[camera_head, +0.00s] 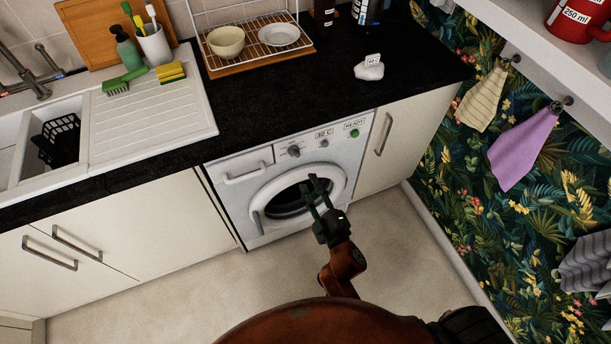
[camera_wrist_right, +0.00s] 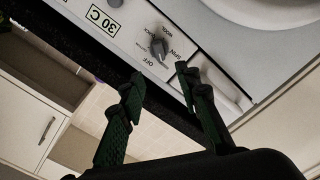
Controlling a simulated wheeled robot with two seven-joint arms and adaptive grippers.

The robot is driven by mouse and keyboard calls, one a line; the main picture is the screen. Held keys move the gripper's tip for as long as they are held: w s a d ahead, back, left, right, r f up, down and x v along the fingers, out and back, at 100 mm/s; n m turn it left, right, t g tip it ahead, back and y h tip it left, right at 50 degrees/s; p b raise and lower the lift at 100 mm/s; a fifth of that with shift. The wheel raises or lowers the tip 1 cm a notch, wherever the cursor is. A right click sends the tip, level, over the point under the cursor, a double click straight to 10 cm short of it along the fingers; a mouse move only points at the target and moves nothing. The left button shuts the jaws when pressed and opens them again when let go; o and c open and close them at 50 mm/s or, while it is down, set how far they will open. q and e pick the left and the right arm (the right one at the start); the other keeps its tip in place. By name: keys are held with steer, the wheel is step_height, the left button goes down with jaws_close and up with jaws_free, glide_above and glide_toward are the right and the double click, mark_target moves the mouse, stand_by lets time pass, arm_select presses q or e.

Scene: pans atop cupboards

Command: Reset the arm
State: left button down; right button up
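My right gripper (camera_head: 318,196) is in front of the washing machine (camera_head: 227,191), over its round door in the head view. Its two dark green fingers are apart with nothing between them. The right wrist view also shows the open fingers (camera_wrist_right: 158,95), with the machine's control panel (camera_wrist_right: 117,23), a "30 C" label and a dial (camera_wrist_right: 158,47) beyond them. I cannot tell whether the fingertips touch the machine. My left gripper is not in view.
A black worktop (camera_head: 290,98) runs above the machine, with a dish rack (camera_head: 255,45), a bowl (camera_head: 226,42) and a sink (camera_head: 35,140). Cupboards (camera_head: 398,140) flank the machine. Towels (camera_head: 530,145) hang on the patterned right wall. The pale floor (camera_head: 200,290) is clear.

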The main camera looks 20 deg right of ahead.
steer(key=shift+s, duration=0.3)
stand_by(0.4)
